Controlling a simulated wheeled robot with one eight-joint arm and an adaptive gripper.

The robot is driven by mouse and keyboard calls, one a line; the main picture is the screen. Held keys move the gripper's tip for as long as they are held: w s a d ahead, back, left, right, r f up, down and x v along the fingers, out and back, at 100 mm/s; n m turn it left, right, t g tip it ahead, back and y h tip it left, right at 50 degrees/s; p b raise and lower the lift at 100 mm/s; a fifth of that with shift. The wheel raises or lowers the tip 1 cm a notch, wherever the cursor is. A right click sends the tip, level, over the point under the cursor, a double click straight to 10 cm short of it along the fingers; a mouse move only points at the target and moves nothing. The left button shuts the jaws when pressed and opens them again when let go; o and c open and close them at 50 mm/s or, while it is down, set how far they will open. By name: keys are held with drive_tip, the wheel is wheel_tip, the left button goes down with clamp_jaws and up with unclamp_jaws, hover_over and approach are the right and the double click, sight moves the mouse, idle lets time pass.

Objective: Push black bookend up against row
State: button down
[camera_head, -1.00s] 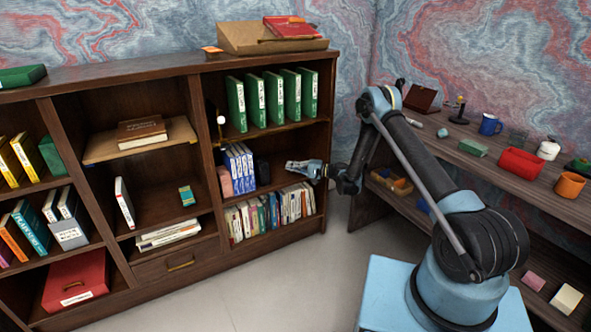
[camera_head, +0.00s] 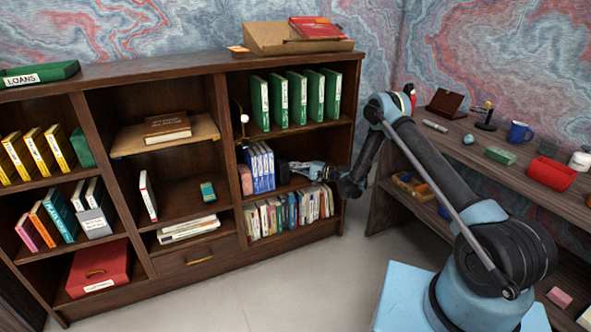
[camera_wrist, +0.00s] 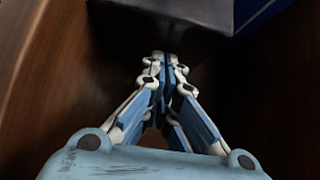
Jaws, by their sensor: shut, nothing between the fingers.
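The black bookend (camera_head: 284,172) stands on the middle shelf of the right bookcase bay, at the right of the row of blue books (camera_head: 261,168). In the wrist view the bookend (camera_wrist: 160,22) is a dark block at the top, with a blue book (camera_wrist: 251,10) beyond its right edge. My gripper (camera_head: 293,168) reaches into the shelf from the right, and its fingertips are at the bookend. In the wrist view my gripper (camera_wrist: 165,62) is shut and empty, its tips at the bookend's near face. I cannot tell whether they touch it, or whether the bookend touches the row.
A pink block (camera_head: 245,180) stands at the left end of the row. Green binders (camera_head: 297,98) fill the shelf above and mixed books (camera_head: 290,212) the shelf below.

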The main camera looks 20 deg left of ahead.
sight(281, 171)
drive_tip(key=shift+s+a, duration=1)
drive_tip(key=shift+s, duration=0.1)
drive_tip(key=shift+w+d, duration=0.1)
